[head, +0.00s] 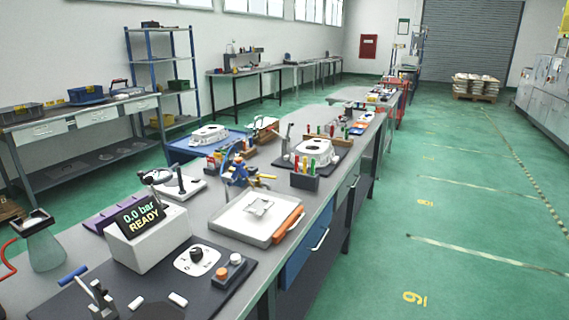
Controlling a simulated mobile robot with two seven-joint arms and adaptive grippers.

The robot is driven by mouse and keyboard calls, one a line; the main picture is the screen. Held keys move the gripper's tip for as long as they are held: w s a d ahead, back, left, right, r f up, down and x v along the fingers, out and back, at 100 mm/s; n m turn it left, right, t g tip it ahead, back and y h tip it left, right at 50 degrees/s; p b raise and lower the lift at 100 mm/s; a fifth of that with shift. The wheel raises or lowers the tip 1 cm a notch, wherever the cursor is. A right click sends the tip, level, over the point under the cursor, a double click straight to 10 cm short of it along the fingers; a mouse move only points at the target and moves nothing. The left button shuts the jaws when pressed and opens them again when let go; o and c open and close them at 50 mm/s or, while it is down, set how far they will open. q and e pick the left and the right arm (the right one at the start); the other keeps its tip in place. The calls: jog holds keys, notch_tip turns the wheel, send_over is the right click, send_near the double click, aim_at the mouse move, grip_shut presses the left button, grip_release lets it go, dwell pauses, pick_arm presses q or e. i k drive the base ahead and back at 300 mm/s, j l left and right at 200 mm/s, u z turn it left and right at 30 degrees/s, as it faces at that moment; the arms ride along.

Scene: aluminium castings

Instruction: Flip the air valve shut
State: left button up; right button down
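A black rotary knob (197,256) sits on a white dial plate in front of the box. I cannot tell whether the valve is open or shut. Neither of my grippers is in view.
A greenish flask-like container (42,245) is at far left near a red hose (6,262). A white tray (254,217) is farther right. The right floor is clear.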

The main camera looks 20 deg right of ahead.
aim_at(266, 176)
jog(key=i+l, duration=0.55)
jog(key=l, duration=0.15)
jog(key=i+l+z, duration=0.15)
jog(key=i+l, duration=0.4)
jog(key=l, duration=0.1)
